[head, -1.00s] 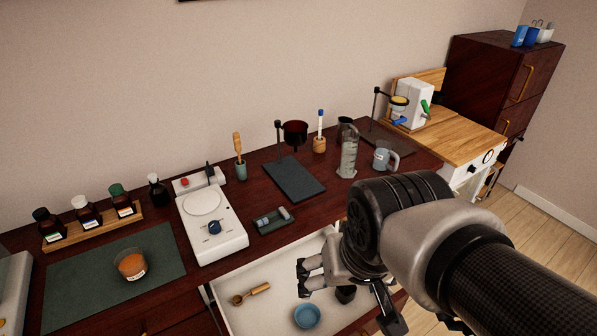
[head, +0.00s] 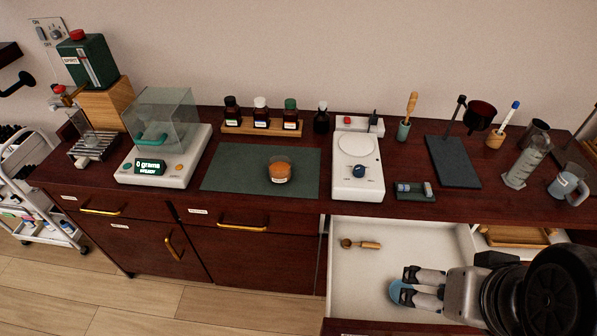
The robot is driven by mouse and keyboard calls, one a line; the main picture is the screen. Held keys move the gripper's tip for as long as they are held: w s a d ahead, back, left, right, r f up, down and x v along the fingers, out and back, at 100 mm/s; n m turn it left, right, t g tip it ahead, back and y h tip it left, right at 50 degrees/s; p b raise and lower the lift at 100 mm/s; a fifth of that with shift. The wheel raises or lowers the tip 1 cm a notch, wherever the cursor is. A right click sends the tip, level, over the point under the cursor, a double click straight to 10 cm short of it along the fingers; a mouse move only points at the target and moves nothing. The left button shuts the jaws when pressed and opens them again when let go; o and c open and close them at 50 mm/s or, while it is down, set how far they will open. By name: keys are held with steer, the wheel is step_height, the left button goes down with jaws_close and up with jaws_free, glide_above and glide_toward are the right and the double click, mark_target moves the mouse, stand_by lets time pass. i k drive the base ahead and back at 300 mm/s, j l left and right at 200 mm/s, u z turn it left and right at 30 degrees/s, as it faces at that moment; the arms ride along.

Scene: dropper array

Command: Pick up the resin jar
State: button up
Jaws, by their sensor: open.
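The resin jar (head: 280,170) is a small squat jar with amber-orange contents and a pale label. It stands upright on the dark green mat (head: 222,180) on the counter. My gripper (head: 405,287) is at the lower right, above the open drawer and well to the right of and nearer than the jar. Its two fingers point left, apart and empty, and they partly hide a blue bowl (head: 396,293) in the drawer.
The open white drawer (head: 345,290) holds a wooden-handled scoop (head: 360,244). A white stirrer plate (head: 358,180) stands right of the mat, a balance (head: 165,165) left. A rack (head: 235,127) of dropper bottles stands behind. The mat around the jar is clear.

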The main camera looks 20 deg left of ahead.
mark_target(279, 167)
steer(key=u, duration=1.05)
steer(key=j+z, duration=0.1)
steer(key=j, duration=0.2)
steer(key=i+j+z, duration=0.2)
steer(key=i+j, duration=0.2)
steer(key=i+j+z, duration=0.2)
steer(key=i+j, duration=0.15)
steer(key=j, duration=0.15)
steer(key=i+j+z, duration=0.15)
steer(key=i+j, duration=0.2)
steer(key=j, duration=0.2)
steer(key=i+z, duration=0.1)
steer(key=i, duration=0.2)
